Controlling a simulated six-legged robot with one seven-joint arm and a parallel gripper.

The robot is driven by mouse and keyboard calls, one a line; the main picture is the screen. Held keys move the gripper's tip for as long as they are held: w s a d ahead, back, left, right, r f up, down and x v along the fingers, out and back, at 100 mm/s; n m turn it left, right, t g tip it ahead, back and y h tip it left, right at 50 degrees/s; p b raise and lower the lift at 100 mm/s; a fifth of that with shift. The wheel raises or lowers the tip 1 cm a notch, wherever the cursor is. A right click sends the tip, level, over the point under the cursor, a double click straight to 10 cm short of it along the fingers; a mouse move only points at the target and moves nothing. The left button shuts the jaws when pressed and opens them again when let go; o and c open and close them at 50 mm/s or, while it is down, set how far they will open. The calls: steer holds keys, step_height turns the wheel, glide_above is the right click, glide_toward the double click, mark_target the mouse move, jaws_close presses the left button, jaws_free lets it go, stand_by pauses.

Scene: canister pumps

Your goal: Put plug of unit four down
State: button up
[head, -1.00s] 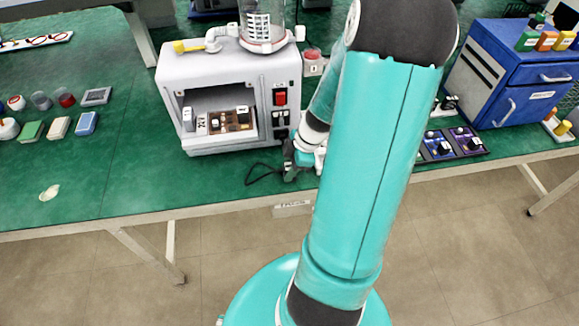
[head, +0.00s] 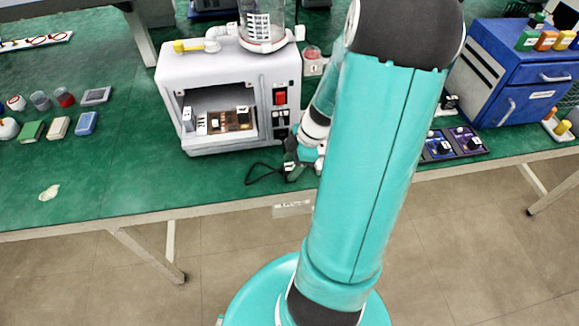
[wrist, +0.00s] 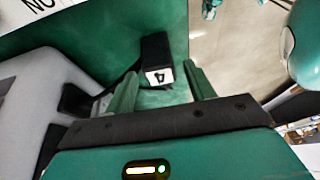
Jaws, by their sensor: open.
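The plug (wrist: 157,60) is a black block with a white end face marked 4. In the wrist view it lies between the tips of my two green fingers, with clear space on its right side. My gripper (wrist: 162,72) is open around it. The left finger is close to the plug, and I cannot tell whether they touch. In the head view my gripper (head: 303,160) is low at the bench's front edge, beside the white pump unit (head: 228,68). A black cable (head: 262,172) loops from there on the green bench. The plug itself is hard to make out in the head view.
Colored blocks and small cups stand farther left. Purple-topped modules (head: 453,143) and a blue cabinet (head: 515,75) are at right. The pump unit's wall stands close to my gripper.

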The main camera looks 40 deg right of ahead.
steer(key=v, duration=1)
steer(key=s+a+r+m+t+h, duration=0.1)
steer(key=a+r+m, duration=0.4)
steer(key=a, duration=0.8)
steer(key=s+a+r+m+t+h, duration=0.1)
steer(key=a+r+m+t+h, duration=0.1)
steer(key=a+r+m, duration=0.4)
steer(key=a+r, duration=0.5)
steer(key=a, duration=0.2)
steer(key=shift+a+r+h, duration=0.2)
steer(key=shift+a+h, duration=0.15)
steer(key=shift+h, duration=0.05)
